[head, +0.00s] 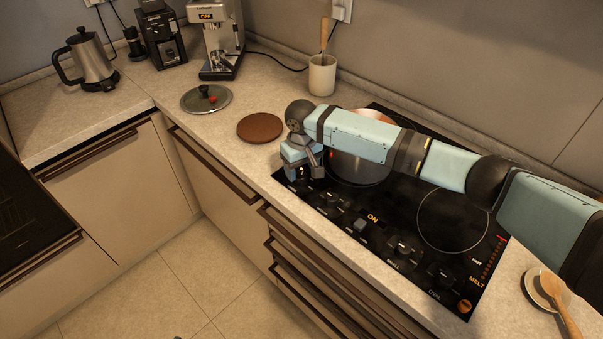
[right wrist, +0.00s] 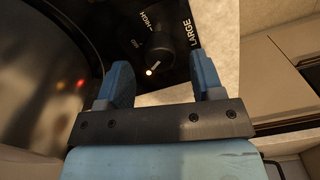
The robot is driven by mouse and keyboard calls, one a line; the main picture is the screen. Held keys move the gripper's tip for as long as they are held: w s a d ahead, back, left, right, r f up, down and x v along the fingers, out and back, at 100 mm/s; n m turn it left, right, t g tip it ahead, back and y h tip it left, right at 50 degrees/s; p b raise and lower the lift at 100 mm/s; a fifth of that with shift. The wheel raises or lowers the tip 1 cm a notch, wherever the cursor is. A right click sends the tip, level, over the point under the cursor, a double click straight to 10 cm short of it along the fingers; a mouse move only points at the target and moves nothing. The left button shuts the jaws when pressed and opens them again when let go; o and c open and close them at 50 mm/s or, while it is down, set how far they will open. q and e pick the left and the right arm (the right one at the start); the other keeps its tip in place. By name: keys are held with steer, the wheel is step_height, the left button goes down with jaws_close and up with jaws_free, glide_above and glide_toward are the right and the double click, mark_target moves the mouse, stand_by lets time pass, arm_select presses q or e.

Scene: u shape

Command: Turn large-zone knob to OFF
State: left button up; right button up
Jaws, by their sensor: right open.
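The large-zone knob (right wrist: 162,45) is black and round, on the cooktop panel beside the printed words LARGE, HIGH and MID. Its lit pointer mark faces the lower left in the right wrist view, toward my gripper. My right gripper (right wrist: 162,66) is open, with its blue fingers on either side of the knob's near edge; I cannot tell whether they touch it. In the head view my right gripper (head: 304,174) is over the left front corner of the black cooktop (head: 400,225) and hides most of that knob. My left gripper is out of view.
A brown round mat (head: 260,127) and a lid (head: 206,99) lie to the left. A spoon (head: 560,300) rests at the right.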

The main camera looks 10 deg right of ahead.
steer(key=shift+f, duration=1.3)
steer(key=c, duration=0.9)
